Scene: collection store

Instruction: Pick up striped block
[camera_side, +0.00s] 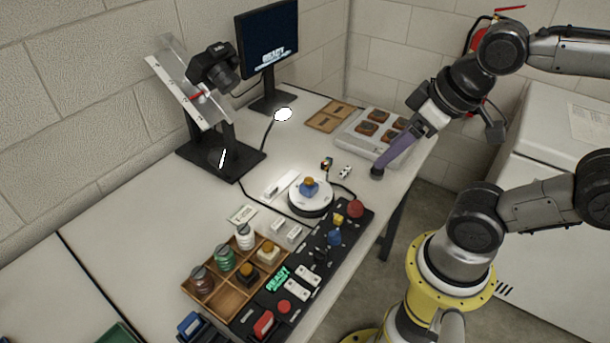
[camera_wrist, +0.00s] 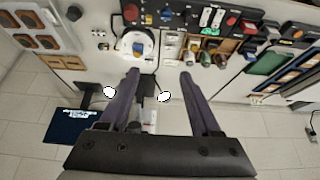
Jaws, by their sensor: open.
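My gripper (camera_side: 378,171) is open and empty, its purple fingers hanging over the right end of the bench in the side view. In the wrist view the two fingers (camera_wrist: 158,74) stand apart with nothing held between them. A small blue and yellow block (camera_side: 309,187) sits on a round white turntable (camera_side: 298,203), left of my gripper and apart from it. The block (camera_wrist: 138,47) also shows beyond the left finger in the wrist view. No stripes can be made out clearly on any block, so I cannot tell which is the striped one.
A wooden tray (camera_side: 217,313) holds several jars and small blocks at the front. Beside it is a black control panel (camera_side: 322,262) with buttons. A camera stand (camera_side: 235,165) and monitor (camera_side: 268,50) stand at the back. A pale case (camera_side: 347,139) lies near my gripper.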

